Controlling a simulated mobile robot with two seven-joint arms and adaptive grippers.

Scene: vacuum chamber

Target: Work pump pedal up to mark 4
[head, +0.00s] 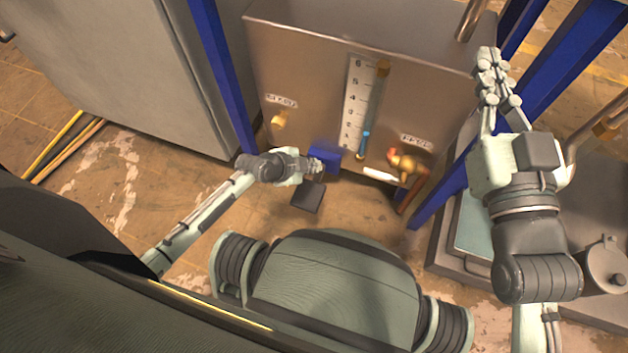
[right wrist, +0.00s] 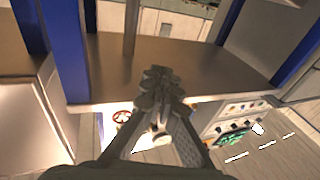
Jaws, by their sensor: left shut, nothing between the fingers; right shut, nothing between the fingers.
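The pump pedal (head: 308,197) is a dark square plate near the floor in front of the metal tank. A blue block (head: 324,157) sits just behind it. The gauge (head: 358,100) on the tank front has a white scale numbered up to 6. Its blue column (head: 365,141) stands low, below mark 3; the exact mark is too small to read. My left gripper (head: 318,166) is shut and empty, above the pedal's far edge and beside the blue block; I cannot tell whether it touches either. My right gripper (head: 489,58) is shut and empty, raised at the tank's right side, also in the right wrist view (right wrist: 157,75).
The metal tank (head: 300,60) stands between blue posts (head: 222,75). Brass valves (head: 405,163) project from its front, one with a red part. A grey cabinet (head: 120,70) stands at left. Equipment with a round lid (head: 606,262) is at right. Floor left of the pedal is clear.

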